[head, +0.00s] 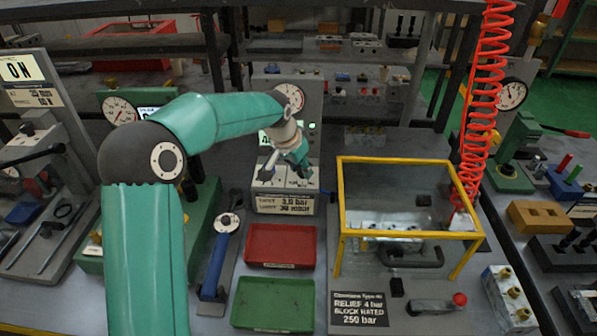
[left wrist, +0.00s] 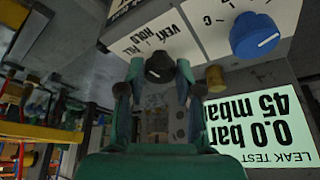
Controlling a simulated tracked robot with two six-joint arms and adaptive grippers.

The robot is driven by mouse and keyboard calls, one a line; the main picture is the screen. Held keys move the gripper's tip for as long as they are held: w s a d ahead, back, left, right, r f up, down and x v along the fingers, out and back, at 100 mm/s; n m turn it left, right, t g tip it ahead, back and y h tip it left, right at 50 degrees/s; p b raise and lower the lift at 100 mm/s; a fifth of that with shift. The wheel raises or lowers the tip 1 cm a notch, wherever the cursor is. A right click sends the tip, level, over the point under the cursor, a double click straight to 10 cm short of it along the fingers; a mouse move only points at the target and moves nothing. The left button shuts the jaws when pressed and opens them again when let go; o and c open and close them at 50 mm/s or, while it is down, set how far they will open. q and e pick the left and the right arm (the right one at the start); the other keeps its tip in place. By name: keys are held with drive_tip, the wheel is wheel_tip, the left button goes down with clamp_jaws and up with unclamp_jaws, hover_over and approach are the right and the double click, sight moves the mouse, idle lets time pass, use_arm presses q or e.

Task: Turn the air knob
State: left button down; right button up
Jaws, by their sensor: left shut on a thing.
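A black knob (left wrist: 160,66) stands on a white panel face marked VENT, HOLD and FILL, seen upside down in the left wrist view. My left gripper (left wrist: 159,78) is shut on this knob, one finger on each side. A blue knob (left wrist: 256,36) with a white pointer line is on the same panel, to the right. In the head view my left gripper (head: 299,158) reaches down over the small test box (head: 283,186), and its fingers hide the black knob there. My right gripper is not in view.
A lit display (left wrist: 259,125) reads 0.0 bar, 45 mbar. A brass fitting (left wrist: 215,78) sits near the black knob. In front are a red tray (head: 282,246), a green tray (head: 273,303) and a blue-handled wrench (head: 216,262). A yellow-framed guard (head: 410,162) stands to the right.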

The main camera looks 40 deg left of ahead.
use_arm(q)
drive_tip(key=n+b, duration=0.1)
drive_tip(key=n+y, duration=0.1)
drive_tip(key=n, duration=0.1)
drive_tip(key=n+b, duration=0.1)
drive_tip(key=shift+d+f+y+b, duration=0.1)
drive_tip(key=shift+d+y+b, duration=0.2)
drive_tip(key=shift+y, duration=0.1)
drive_tip(key=shift+w+n+g+y+b, duration=0.1)
drive_tip(key=shift+n+g+y+b, duration=0.25)
drive_tip(key=shift+n, duration=0.75)
drive_tip(key=shift+n+g+y+b, duration=0.25)
drive_tip(key=shift+n+y+b, duration=0.15)
drive_tip(key=shift+n, duration=0.7)
drive_tip(key=c, duration=0.8)
unclamp_jaws()
drive_tip(key=shift+o, duration=0.2)
drive_tip(key=shift+r, duration=0.2)
drive_tip(key=v, duration=1.1)
drive_tip(key=shift+r, duration=0.35)
drive_tip(key=shift+d, duration=0.15)
